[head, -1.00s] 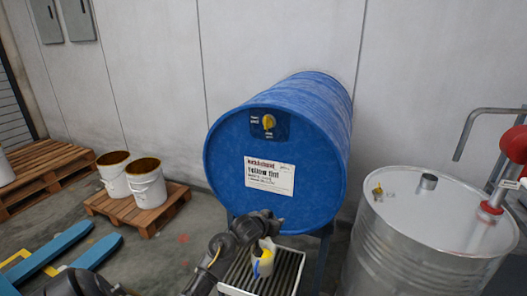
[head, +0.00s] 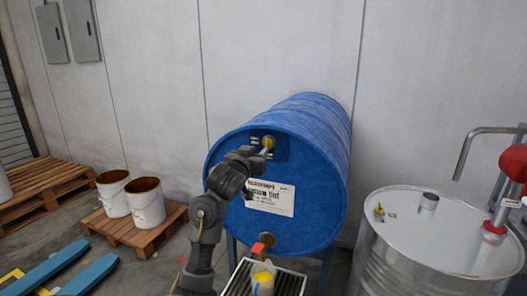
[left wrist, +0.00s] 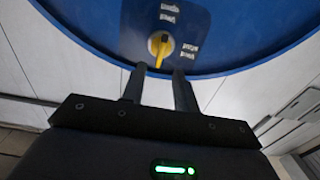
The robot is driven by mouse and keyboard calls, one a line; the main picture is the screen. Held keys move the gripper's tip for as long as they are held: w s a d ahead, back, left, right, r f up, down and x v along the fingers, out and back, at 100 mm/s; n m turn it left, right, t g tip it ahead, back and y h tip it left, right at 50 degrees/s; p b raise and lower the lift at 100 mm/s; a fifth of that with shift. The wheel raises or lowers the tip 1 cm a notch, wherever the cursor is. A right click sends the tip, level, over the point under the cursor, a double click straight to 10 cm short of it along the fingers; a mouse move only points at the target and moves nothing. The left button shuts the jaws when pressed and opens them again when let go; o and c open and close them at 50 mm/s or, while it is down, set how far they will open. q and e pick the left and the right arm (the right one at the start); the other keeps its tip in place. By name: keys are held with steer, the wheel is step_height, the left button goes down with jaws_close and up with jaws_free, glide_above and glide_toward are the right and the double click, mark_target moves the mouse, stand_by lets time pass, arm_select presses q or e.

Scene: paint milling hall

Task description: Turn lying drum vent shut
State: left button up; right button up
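The blue drum (head: 310,200) lies on its side on a stand, its round end facing me. Its vent (head: 268,141) is a yellow knob near the top of that end, partly covered by my gripper in the head view. In the left wrist view the vent (left wrist: 160,44) has a yellow lever pointing down, with small unreadable labels above and to the right. My left gripper (head: 263,151) is in front of the vent. In the left wrist view the gripper (left wrist: 159,71) has its two fingers apart, the lever's end near the gap between their tips; contact cannot be told. My right gripper is out of view.
A red-handled tap (head: 266,239) sits low on the drum, above a yellow-stained cup (head: 262,281) on a grated tray (head: 290,284). A steel drum (head: 415,245) stands right. Two buckets (head: 146,203) stand on a pallet (head: 125,232) left. A wall is behind.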

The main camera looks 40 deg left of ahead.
mark_target(265, 145)
arm_select(q)
steer(key=x, duration=0.6)
steer(key=shift+p, duration=0.3)
jaws_close()
